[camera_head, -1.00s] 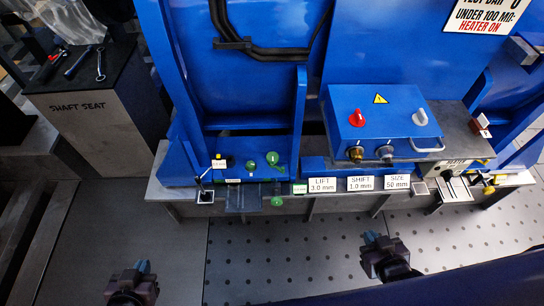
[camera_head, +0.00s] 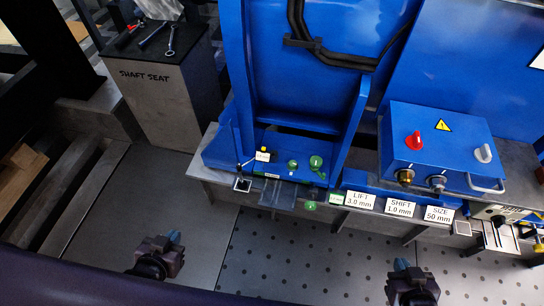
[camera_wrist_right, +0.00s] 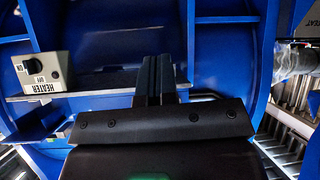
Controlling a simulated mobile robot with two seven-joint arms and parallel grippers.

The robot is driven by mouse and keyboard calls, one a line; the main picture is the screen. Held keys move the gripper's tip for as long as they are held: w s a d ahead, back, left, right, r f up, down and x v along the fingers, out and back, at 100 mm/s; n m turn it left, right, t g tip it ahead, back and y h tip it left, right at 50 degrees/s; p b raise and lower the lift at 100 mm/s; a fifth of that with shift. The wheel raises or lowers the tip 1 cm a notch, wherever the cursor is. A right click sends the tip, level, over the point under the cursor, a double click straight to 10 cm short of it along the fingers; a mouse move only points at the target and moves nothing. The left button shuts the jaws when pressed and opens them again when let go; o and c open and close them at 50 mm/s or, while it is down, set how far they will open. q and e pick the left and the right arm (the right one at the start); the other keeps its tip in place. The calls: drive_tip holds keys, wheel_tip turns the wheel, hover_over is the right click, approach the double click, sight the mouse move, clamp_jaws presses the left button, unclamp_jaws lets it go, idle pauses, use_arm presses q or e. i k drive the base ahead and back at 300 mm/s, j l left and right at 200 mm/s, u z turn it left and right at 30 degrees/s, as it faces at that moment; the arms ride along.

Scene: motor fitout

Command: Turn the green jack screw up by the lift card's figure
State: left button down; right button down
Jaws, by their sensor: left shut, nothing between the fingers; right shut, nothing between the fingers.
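Several green round parts sit at the foot of the blue frame: one knob (camera_head: 292,165), a larger knob (camera_head: 315,162) and a green disc (camera_head: 310,206) on the front face of the bench edge. I cannot tell from their looks which is the jack screw. The lift card (camera_head: 360,199) is white and reads "LIFT 3.0 mm". My left gripper (camera_head: 174,238) is at the lower left, in front of the bench and apart from it. My right gripper (camera_head: 402,265) is at the lower right, below the cards. Its fingers (camera_wrist_right: 158,76) are together and empty in the right wrist view.
Cards for shift (camera_head: 400,207) and size (camera_head: 438,214) stand right of the lift card. A blue box (camera_head: 440,150) carries a red knob. A grey shaft seat block (camera_head: 165,95) with tools stands left. The right wrist view shows a heater switch (camera_wrist_right: 42,73). Perforated floor (camera_head: 290,255) is clear.

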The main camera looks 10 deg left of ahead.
sight(315, 162)
drive_tip(key=i+j+z, duration=0.1)
drive_tip(key=j+z, duration=0.3)
drive_tip(key=j, duration=0.8)
drive_tip(key=j+z, duration=0.45)
drive_tip(key=j, duration=0.75)
